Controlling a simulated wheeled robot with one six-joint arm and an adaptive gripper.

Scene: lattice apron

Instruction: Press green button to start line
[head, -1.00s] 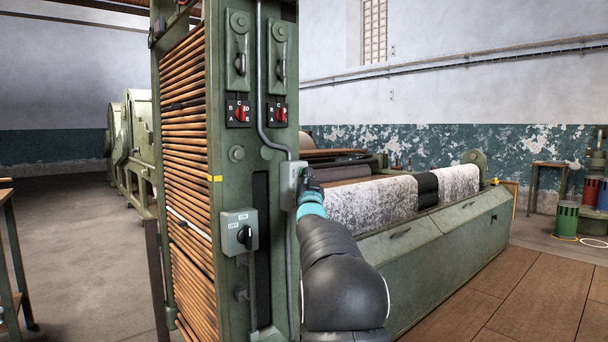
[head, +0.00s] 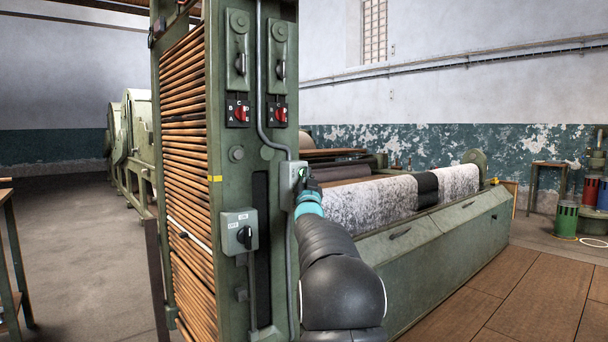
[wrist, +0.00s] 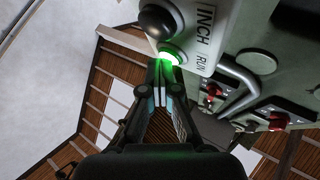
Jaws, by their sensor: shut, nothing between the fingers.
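The green button (wrist: 170,56) glows bright green on a grey control box in the wrist view, beside the label RUN. A black button (wrist: 158,20) sits next to it, beside the label INCH. My gripper (wrist: 161,66) is shut and empty, with its fingertips at the edge of the green button. I cannot tell for sure whether they touch it. In the head view the control box (head: 290,182) is on the machine's green column, and my gripper (head: 307,184) is at its right side. A green spot shows there, and the button's face is mostly hidden.
An ON/OFF switch box (head: 239,233) is lower on the column. Two red rotary switches (head: 238,114) are higher up. The machine bed with its speckled cloth (head: 370,203) lies to the right of my arm. A conduit runs up from the control box.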

